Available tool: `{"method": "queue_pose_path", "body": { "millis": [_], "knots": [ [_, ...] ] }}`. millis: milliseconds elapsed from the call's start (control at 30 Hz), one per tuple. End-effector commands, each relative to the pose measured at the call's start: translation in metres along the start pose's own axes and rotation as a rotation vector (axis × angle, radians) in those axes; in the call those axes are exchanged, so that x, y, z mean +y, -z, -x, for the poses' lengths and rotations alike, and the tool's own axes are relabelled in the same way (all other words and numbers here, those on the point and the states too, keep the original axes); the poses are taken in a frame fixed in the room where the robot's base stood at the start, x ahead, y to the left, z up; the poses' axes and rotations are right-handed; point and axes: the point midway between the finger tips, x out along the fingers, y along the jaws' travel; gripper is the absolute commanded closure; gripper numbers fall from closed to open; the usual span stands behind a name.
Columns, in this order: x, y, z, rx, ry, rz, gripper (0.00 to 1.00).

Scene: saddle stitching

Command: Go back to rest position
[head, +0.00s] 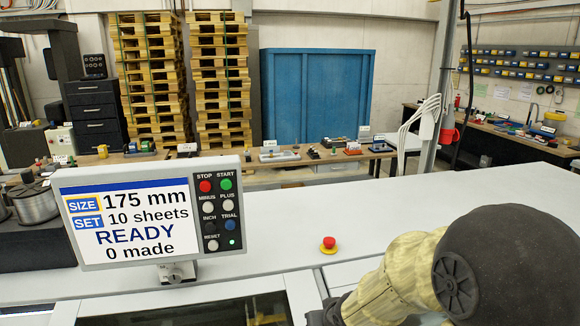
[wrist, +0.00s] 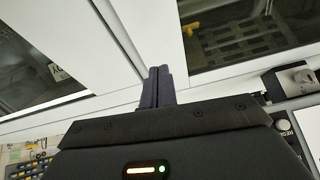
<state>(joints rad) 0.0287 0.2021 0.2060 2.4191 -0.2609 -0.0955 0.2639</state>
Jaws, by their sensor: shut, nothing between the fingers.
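My gripper (wrist: 158,85) shows in the wrist view with its two dark fingers together and nothing between them. It is over a white machine surface (wrist: 125,45) and appears apart from it. In the head view my arm reaches in at the lower right, and the fingers are not visible there. The control panel (head: 155,211) stands at the left of the head view. Its screen reads SIZE 175 mm, SET 10 sheets, READY, 0 made. A green light is lit beside its lower buttons.
A red emergency button (head: 328,243) sits on the white machine top (head: 390,200) left of my arm. Dark windows (wrist: 245,35) are set in the machine. A wooden bench (head: 285,157) with small items, pallet stacks (head: 220,80) and a blue cabinet (head: 316,95) stand behind.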

Motion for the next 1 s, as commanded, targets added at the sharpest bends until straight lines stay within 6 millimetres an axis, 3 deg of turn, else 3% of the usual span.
{"method": "queue_pose_path", "body": {
  "millis": [33,133,200,333,1000],
  "knots": [
    [0.017,-0.021,0.009,-0.057,-0.049,-0.018,1.0],
    [0.042,-0.063,0.032,-0.189,-0.115,-0.064,1.0],
    [0.052,-0.089,0.046,-0.269,-0.134,-0.096,1.0],
    [0.056,-0.117,0.063,-0.36,-0.136,-0.137,1.0],
    [0.056,-0.123,0.067,-0.38,-0.134,-0.143,1.0]
  ]
}}
